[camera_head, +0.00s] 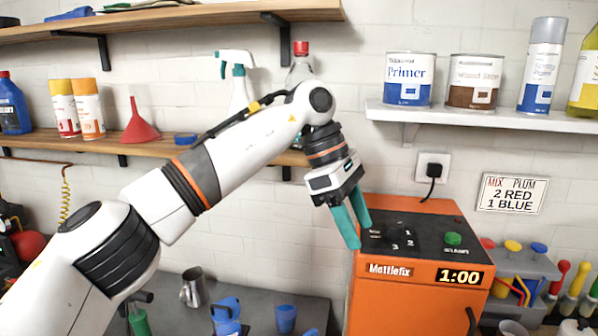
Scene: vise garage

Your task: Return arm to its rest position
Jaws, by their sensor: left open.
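My left arm comes in from the lower left, rises to a bent joint in the upper middle, and its wrist points down. My left gripper (352,228) has two teal fingers, apart at the tips and with nothing between them. It hangs at the left edge of the orange Mattefix machine (420,298), close to its dark dial panel (395,236). I cannot tell whether a fingertip touches the panel. The machine has a green button (453,239) and a display reading 1:00. My right gripper is not in view.
A grey workbench (255,310) holds a metal cup (194,288) and blue containers (227,312). A white shelf (480,119) with cans is at upper right. Behind my arm, a wooden shelf (100,146) holds bottles and a red funnel (139,124). A tool rack (525,265) stands right of the machine.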

